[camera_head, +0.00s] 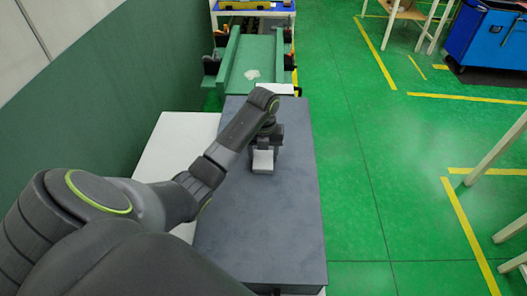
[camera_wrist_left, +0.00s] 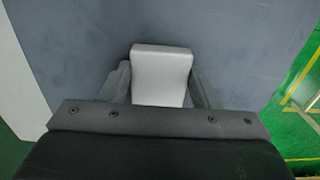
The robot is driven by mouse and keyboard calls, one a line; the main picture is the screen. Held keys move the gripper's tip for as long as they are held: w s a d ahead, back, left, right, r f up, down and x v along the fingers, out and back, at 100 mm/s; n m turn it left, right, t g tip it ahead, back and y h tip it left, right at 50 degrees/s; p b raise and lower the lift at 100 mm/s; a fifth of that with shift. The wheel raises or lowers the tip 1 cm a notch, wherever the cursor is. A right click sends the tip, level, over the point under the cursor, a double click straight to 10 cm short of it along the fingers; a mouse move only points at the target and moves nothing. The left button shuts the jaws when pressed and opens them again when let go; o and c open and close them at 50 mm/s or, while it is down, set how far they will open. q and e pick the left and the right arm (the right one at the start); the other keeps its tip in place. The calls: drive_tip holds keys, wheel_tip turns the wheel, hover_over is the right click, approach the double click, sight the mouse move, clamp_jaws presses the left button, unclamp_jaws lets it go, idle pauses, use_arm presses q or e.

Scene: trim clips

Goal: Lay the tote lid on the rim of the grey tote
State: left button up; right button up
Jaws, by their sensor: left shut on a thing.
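A large flat dark blue-grey panel (camera_head: 275,215), which looks like the tote lid, fills the middle of the head view. It also fills most of the left wrist view (camera_wrist_left: 245,45). A pale grey block (camera_head: 262,162), apparently its handle, stands on the panel's upper part. My left gripper (camera_head: 264,148) reaches it from above. In the left wrist view the gripper (camera_wrist_left: 160,92) is shut on the pale block (camera_wrist_left: 161,65), one finger on each side. No open grey tote shows; whether it lies under the panel is hidden. My right gripper is out of view.
A white surface (camera_head: 170,150) lies to the panel's left, beside a green wall (camera_head: 130,60). A green conveyor (camera_head: 250,62) stands beyond the panel's far end. The green floor (camera_head: 370,180) to the right is open. A blue cart (camera_head: 490,38) stands far right.

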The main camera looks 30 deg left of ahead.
sight(263, 156)
use_arm(q)
drive_tip(key=shift+f, duration=0.45)
drive_tip(key=o, duration=1.3)
drive_tip(key=shift+c, duration=0.2)
drive_tip(key=shift+r, duration=0.5)
wheel_tip(263, 156, up, 6)
drive_tip(key=shift+f+p, duration=0.25)
drive_tip(key=shift+p, duration=0.95)
wheel_tip(263, 156, up, 11)
drive_tip(key=p, duration=1.1)
drive_tip(key=shift+f, duration=0.15)
